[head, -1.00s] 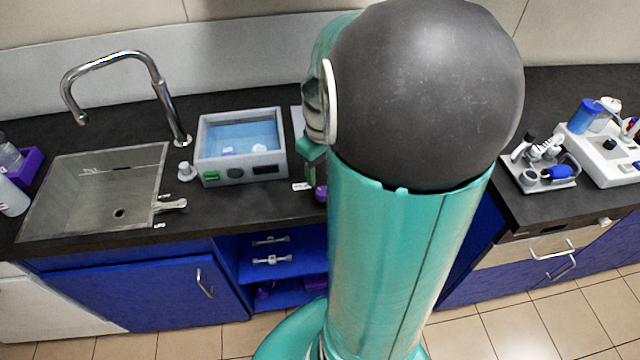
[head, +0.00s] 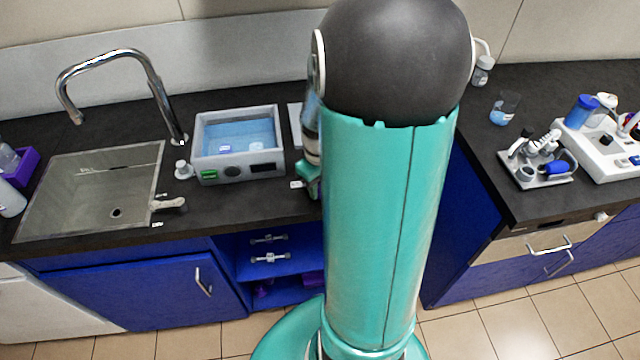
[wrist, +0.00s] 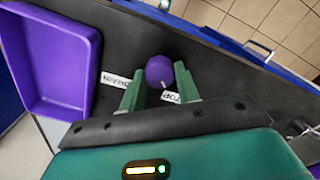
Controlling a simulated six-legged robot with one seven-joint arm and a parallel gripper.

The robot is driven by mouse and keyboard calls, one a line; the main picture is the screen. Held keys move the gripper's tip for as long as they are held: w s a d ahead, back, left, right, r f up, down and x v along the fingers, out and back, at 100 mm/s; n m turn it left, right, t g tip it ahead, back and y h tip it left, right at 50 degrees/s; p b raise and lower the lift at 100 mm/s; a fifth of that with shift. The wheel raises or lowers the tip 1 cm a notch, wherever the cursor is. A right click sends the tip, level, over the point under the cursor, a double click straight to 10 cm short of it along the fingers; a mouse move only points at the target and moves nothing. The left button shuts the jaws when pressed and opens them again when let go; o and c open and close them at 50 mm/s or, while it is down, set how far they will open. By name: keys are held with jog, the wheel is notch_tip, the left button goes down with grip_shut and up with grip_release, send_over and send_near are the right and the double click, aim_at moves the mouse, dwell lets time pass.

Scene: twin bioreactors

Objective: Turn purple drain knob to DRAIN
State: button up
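The purple drain knob (wrist: 159,70) shows in the wrist view, on the dark counter near its edge. A small white mark on it points toward the STOP label (wrist: 171,97). The DRAIN label (wrist: 115,80) lies to its left. My gripper (wrist: 160,78) is open, with one green finger on each side of the knob at its near side. I cannot tell whether a finger touches it. In the head view my arm hides the knob, and only a green part of my gripper (head: 308,178) shows beside the arm.
A purple tray (wrist: 88,75) is left of my gripper in the wrist view. In the head view, a water bath (head: 240,170), faucet (head: 155,85) and sink (head: 90,190) are to the left. A tool holder (head: 540,180) stands on the right counter.

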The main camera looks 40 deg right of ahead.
jog(key=shift+m, duration=0.4)
jog(key=m, duration=0.3)
jog(key=shift+m, duration=0.3)
jog(key=m, duration=1.3)
jog(key=shift+m, duration=0.4)
jog(key=o, duration=1)
